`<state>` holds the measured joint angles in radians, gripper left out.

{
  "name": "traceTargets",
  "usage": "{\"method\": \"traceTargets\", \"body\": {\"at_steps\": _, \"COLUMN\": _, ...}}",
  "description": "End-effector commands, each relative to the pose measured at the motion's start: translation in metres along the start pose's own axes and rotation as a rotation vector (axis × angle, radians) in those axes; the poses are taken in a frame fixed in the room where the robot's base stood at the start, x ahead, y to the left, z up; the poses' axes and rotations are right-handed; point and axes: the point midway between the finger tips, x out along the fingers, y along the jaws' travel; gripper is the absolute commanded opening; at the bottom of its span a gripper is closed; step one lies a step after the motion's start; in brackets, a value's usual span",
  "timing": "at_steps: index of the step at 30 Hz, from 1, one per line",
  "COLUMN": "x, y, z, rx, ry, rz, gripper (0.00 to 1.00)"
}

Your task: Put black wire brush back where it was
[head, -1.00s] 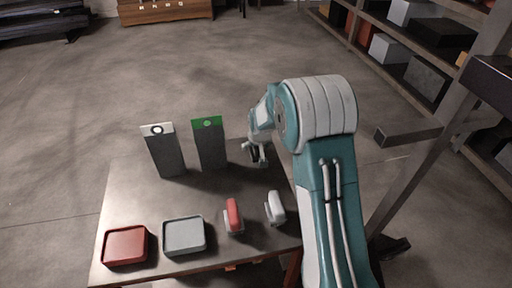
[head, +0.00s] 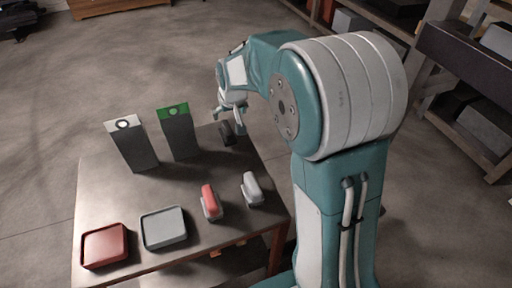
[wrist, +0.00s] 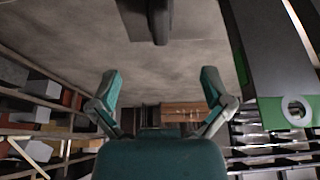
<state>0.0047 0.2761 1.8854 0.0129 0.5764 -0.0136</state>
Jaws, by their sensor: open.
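The black wire brush (head: 227,133) stands on the table near its far right corner, right of the green-topped box. It also shows at the top of the wrist view (wrist: 158,22), partly cut off by the frame. My gripper (head: 231,107) is above and just beyond the brush, apart from it. In the wrist view my gripper (wrist: 160,78) has its two fingers spread wide with nothing between them.
A green-topped dark box (head: 178,135) and a white-topped dark box (head: 133,147) stand left of the brush. A red brush (head: 211,203), a white brush (head: 252,190), a grey tray (head: 163,229) and a red tray (head: 105,246) are nearer. Shelves (head: 483,125) stand right.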

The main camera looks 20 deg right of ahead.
Motion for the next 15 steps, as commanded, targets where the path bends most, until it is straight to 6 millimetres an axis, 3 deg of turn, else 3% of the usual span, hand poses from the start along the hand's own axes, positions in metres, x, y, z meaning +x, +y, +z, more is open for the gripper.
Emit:
{"method": "traceTargets", "body": {"at_steps": 3, "x": -0.035, "y": -0.001, "z": 0.013, "rx": -0.001, "ry": 0.014, "rz": 0.000, "gripper": 0.99}}
{"method": "traceTargets", "body": {"at_steps": 15, "x": -0.123, "y": -0.002, "z": 0.074, "rx": -0.002, "ry": 0.040, "rz": 0.001, "gripper": 0.99}}
